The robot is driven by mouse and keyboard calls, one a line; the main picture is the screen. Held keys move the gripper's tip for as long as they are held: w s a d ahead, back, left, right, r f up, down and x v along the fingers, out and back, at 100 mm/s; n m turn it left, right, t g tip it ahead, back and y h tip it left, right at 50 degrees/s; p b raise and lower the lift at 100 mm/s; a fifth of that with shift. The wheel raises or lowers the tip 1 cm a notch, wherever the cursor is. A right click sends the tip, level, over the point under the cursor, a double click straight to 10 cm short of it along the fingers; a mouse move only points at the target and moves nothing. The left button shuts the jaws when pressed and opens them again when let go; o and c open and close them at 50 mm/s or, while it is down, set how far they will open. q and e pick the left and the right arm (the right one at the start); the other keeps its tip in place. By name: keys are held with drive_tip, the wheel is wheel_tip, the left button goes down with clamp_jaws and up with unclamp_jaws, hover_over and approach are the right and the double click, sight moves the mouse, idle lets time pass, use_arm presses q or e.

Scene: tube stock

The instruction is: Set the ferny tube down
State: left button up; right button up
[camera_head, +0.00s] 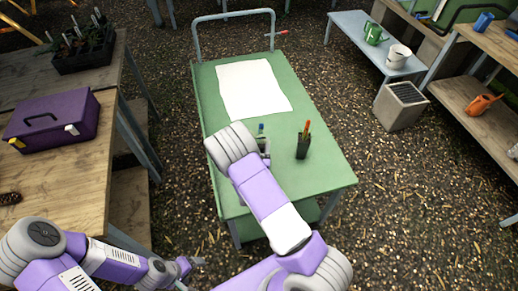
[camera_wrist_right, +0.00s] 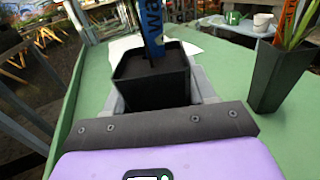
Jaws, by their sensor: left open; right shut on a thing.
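My right gripper (camera_head: 265,148) is over the green cart top and shut on a dark square tube pot (camera_wrist_right: 152,88) with dark soil and a blue lettered label (camera_wrist_right: 152,30). In the head view only the blue label (camera_head: 261,128) shows clearly past my wrist. The pot looks upright. Its base is hidden, so I cannot tell whether it touches the cart. A second dark tube (camera_head: 303,147) with an orange label stands to its right, apart; green stems show in it in the wrist view (camera_wrist_right: 277,78). My left gripper (camera_head: 190,268) is open and empty at the lower left.
A white sheet (camera_head: 252,88) lies on the far part of the green cart (camera_head: 325,175). The cart's right and near areas are clear. A wooden bench (camera_head: 60,190) with a purple toolbox (camera_head: 52,122) stands left. A blue bench with a green watering can (camera_head: 375,33) stands back right.

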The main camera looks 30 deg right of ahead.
drive_tip(key=shift+f+b, duration=0.6)
drive_tip(key=shift+f, duration=1.25)
drive_tip(key=shift+f, duration=0.2)
drive_tip(key=o, duration=1.1)
drive_tip(key=shift+o, duration=0.2)
drive_tip(key=shift+r, duration=0.15)
drive_tip(key=shift+s+a, duration=0.15)
drive_tip(key=shift+s, duration=0.05)
drive_tip(key=p+v, duration=0.2)
drive_tip(key=v, duration=0.9)
drive_tip(key=shift+s+a, duration=0.15)
drive_tip(key=shift+s, duration=0.1)
